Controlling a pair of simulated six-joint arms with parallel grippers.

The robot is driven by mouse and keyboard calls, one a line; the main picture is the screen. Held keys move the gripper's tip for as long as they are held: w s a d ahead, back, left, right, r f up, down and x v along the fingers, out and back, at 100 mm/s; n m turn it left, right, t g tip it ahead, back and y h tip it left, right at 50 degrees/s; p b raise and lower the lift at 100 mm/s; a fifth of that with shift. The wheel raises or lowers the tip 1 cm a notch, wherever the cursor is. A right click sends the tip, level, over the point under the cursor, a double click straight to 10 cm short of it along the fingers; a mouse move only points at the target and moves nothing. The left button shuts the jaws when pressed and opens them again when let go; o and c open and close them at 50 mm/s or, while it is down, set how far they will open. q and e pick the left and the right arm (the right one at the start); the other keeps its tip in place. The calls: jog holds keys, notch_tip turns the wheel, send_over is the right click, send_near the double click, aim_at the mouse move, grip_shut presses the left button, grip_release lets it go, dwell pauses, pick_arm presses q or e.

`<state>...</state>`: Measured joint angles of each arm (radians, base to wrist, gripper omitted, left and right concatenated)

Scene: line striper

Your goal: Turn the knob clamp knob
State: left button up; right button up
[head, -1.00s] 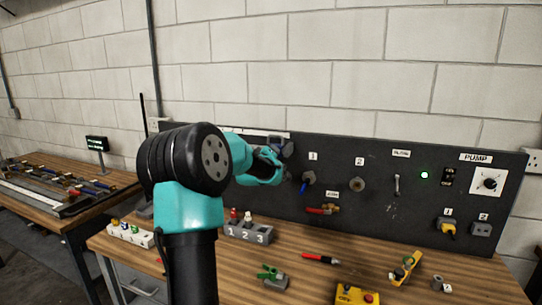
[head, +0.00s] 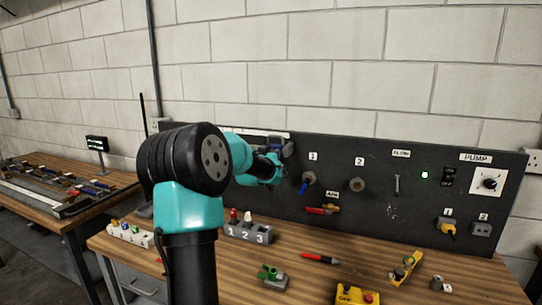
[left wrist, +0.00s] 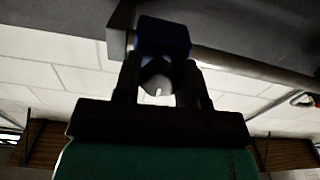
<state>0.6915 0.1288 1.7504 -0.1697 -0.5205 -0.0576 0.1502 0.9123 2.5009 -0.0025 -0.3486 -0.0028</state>
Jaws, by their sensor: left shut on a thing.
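My left gripper (head: 284,150) reaches to the upper left part of the dark panel. In the left wrist view its two dark fingers (left wrist: 162,72) are shut on the blue knob (left wrist: 163,36) of the knob clamp. In the head view only a small dark blue bit of the knob (head: 275,142) shows, and my wrist hides most of the clamp. A pale round part shows between the fingers in the wrist view. My right gripper is not in view.
The dark panel (head: 420,185) also carries a blue-handled valve (head: 308,180), a red-handled valve (head: 318,210) and a pump dial (head: 489,182). A numbered grey block (head: 249,233), a green clip (head: 270,273) and a yellow box (head: 357,297) stand on the wooden bench (head: 310,285).

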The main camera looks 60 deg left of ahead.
pick_arm(q)
jog(key=shift+m, duration=0.5)
jog(key=o, duration=0.9)
jog(key=v, duration=1.7)
jog(key=shift+s+d, duration=0.1)
jog(key=shift+d, duration=0.05)
